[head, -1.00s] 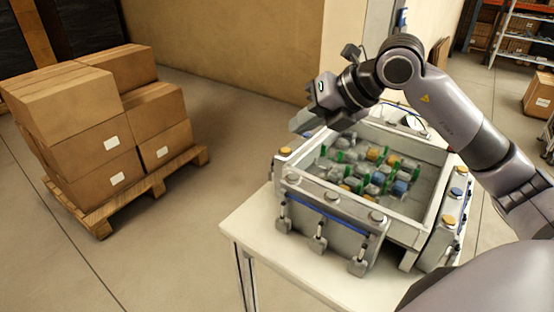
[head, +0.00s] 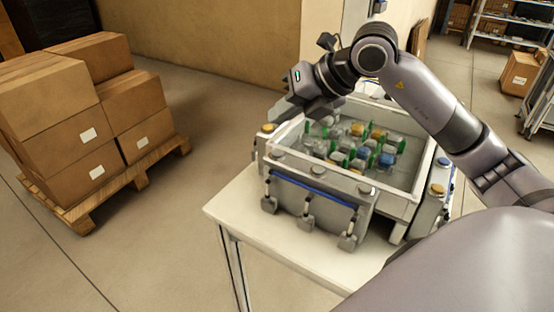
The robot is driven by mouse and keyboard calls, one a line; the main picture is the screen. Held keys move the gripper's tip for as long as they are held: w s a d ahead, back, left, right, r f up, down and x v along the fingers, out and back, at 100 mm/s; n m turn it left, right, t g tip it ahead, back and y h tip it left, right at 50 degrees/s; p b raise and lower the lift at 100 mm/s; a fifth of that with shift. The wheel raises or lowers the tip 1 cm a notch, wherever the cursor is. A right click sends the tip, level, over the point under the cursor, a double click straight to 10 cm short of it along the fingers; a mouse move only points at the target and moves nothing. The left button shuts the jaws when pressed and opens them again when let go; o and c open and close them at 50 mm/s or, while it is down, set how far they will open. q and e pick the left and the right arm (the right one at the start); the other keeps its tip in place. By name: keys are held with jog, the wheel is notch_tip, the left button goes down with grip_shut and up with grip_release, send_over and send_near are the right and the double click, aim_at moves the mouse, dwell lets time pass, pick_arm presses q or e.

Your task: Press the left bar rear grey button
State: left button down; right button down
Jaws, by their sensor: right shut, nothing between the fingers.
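The white box on the table carries a button bar on each visible side. On its left bar (head: 262,146) a yellow button (head: 268,128) shows toward the front. The rear part of that bar, where the rear grey button would be, is hidden behind my right gripper (head: 283,110). The gripper is shut and empty, pointing left and down over the rear of the left bar. Whether it touches a button I cannot tell. My left gripper is not in view.
The box (head: 408,204) holds several small coloured parts. The right bar has a yellow button (head: 437,189) and a blue one. The table (head: 240,210) is bare at the left. Cartons (head: 60,100) stand on a pallet at far left.

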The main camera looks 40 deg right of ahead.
aim_at(282, 153)
notch_tip(282, 153, down, 5)
jog(key=b, duration=0.3)
dwell(0.4)
dwell(1.5)
jog(key=shift+f+b, duration=0.4)
jog(key=shift+b, duration=0.2)
jog(key=shift+f+b, duration=0.4)
jog(key=shift+r, duration=0.15)
dwell(0.6)
jog(key=shift+r+p, duration=0.6)
jog(key=shift+r, duration=0.05)
